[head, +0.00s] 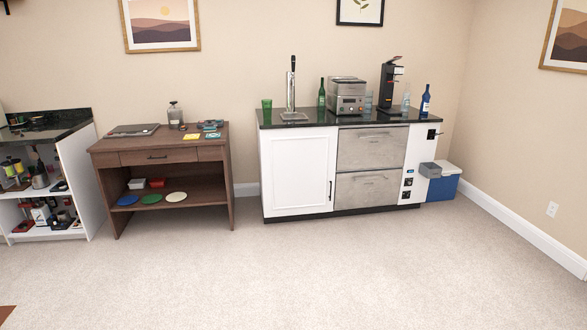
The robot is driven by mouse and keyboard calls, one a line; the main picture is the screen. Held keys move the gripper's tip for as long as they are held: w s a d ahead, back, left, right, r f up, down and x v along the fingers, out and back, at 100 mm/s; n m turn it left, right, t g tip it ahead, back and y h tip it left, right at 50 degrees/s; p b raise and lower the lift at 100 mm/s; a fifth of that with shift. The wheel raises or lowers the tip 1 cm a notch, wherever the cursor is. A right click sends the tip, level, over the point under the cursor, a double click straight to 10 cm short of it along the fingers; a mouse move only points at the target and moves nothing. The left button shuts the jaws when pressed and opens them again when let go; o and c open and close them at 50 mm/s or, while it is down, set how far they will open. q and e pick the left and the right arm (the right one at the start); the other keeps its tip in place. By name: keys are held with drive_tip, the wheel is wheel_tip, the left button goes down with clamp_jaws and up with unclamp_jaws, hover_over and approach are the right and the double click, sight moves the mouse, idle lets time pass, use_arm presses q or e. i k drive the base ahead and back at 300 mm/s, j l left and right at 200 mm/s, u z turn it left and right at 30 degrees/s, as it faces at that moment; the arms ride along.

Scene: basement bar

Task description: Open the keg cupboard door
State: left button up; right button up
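The keg cupboard door (296,171) is a white panel on the left part of the bar counter, under the beer tap (291,88). It looks shut, flush with the cabinet front. A small dark vertical handle (331,190) sits near its right edge. The counter stands across the room against the back wall, with open carpet in front of it. Neither of my grippers is in view.
Two steel drawers (372,149) are right of the door, and a blue cooler (443,184) stands at the counter's right end. A brown desk (107,158) is to the left. The carpet (310,270) in front is clear.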

sight(299, 164)
drive_tip(key=i, duration=2.55)
